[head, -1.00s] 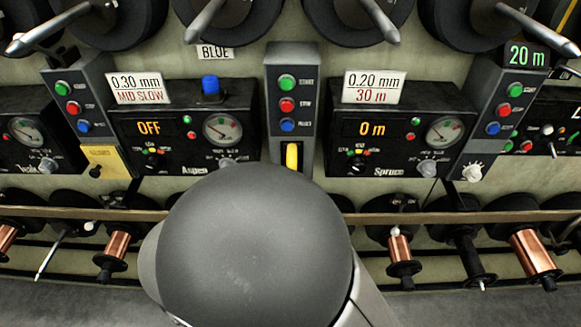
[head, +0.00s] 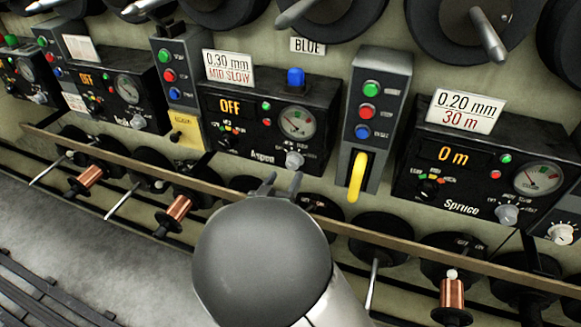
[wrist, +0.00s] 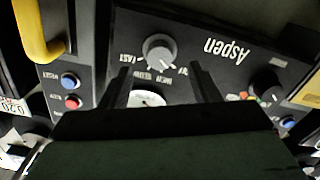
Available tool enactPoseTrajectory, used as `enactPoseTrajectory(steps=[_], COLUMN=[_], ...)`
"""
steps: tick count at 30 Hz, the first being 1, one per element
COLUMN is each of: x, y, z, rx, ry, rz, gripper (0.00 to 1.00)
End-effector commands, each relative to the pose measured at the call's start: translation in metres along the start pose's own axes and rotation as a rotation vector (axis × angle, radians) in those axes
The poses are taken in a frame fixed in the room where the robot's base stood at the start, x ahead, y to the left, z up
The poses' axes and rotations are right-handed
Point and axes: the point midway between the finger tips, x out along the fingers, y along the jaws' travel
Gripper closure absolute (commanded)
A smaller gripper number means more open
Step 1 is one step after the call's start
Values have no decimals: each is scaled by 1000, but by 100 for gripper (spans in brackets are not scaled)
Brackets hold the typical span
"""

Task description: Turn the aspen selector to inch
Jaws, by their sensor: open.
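The Aspen panel (head: 270,125) is a black box with an orange OFF display (head: 230,106). A small black knob (head: 228,144) under coloured marks is at its lower left; it also shows in the wrist view (wrist: 266,84). Its pointer setting is too small to read. A grey knob (head: 295,159) with speed words around it is at the lower right, and shows upside down in the wrist view (wrist: 158,48). My gripper (head: 281,182) is open and empty in front of the panel's lower edge. In the wrist view its fingers (wrist: 160,70) point toward the grey knob, apparently apart from it.
A yellow lever (head: 357,176) hangs from the grey button column (head: 377,95) right of Aspen. The Spruce panel (head: 480,170) stands farther right. A yellow tag (head: 186,132) is left of Aspen. A long rail (head: 420,252) with spools runs below. A blue cap (head: 295,77) tops Aspen.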

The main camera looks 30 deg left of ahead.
Motion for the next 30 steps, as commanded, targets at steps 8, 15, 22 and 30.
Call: enactPoseTrajectory(steps=[8, 15, 22, 30], x=[41, 49, 49, 49], y=[0, 0, 0, 0], z=[0, 0, 0, 0], rx=[0, 1, 1, 3], ry=[1, 0, 0, 0], rz=[1, -1, -1, -1], gripper=[44, 44, 61, 89])
